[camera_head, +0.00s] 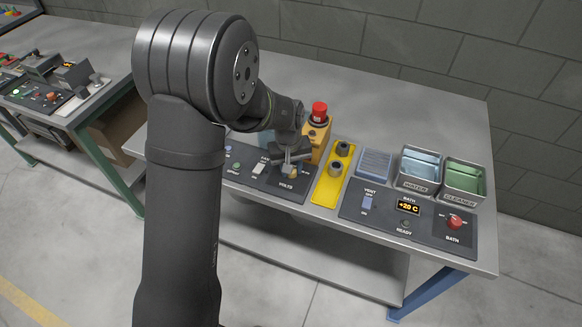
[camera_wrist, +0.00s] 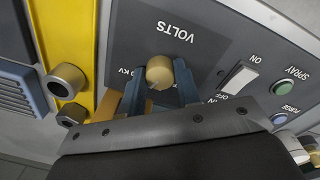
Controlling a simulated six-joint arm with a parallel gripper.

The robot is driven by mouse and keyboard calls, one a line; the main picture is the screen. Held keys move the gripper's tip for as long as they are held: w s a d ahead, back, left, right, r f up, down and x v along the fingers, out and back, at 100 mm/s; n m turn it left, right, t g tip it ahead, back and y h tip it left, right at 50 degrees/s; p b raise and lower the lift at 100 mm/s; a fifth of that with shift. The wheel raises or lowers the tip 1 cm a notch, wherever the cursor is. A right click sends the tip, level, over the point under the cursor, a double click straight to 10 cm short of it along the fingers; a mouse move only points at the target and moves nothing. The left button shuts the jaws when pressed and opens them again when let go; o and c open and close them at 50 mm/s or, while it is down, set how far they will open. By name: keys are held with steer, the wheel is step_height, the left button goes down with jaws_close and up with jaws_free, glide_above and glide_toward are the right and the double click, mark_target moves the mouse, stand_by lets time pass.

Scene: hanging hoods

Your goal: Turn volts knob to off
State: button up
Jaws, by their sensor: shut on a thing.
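The volts knob (camera_wrist: 159,72) is a tan, rounded knob on the dark panel (camera_wrist: 205,30) marked VOLTS, seen upside down in the wrist view. My gripper (camera_wrist: 155,92) has its two blue-grey fingers on either side of the knob, shut on it. In the head view my gripper (camera_head: 291,160) reaches down to the same panel, just above the VOLTS label, and a bit of the knob (camera_head: 293,174) shows below it. The fingers hide most of the marks around the knob, so its setting cannot be read.
A yellow plate (camera_head: 327,184) with two dark knobs and an orange box with a red button (camera_head: 319,112) stand close to my gripper. A white switch (camera_wrist: 238,78) and a green SPRAY button (camera_wrist: 281,88) are on the same panel. Water (camera_head: 417,187) and cleaner bins (camera_head: 459,197) stand farther right.

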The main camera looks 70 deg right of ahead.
steer(key=n, duration=0.4)
steer(key=shift+n, duration=0.3)
steer(key=n, duration=0.3)
steer(key=shift+s+d+n, duration=0.1)
steer(key=shift+n, duration=0.3)
steer(key=n, duration=0.4)
steer(key=shift+t, duration=0.3)
steer(key=shift+d+r+n, duration=0.1)
steer(key=shift+n, duration=1.9)
steer(key=o, duration=1)
steer(key=r, duration=1.1)
steer(key=a+r, duration=0.1)
steer(key=r, duration=0.5)
steer(key=shift+s+r, duration=0.15)
steer(key=shift+s, duration=0.1)
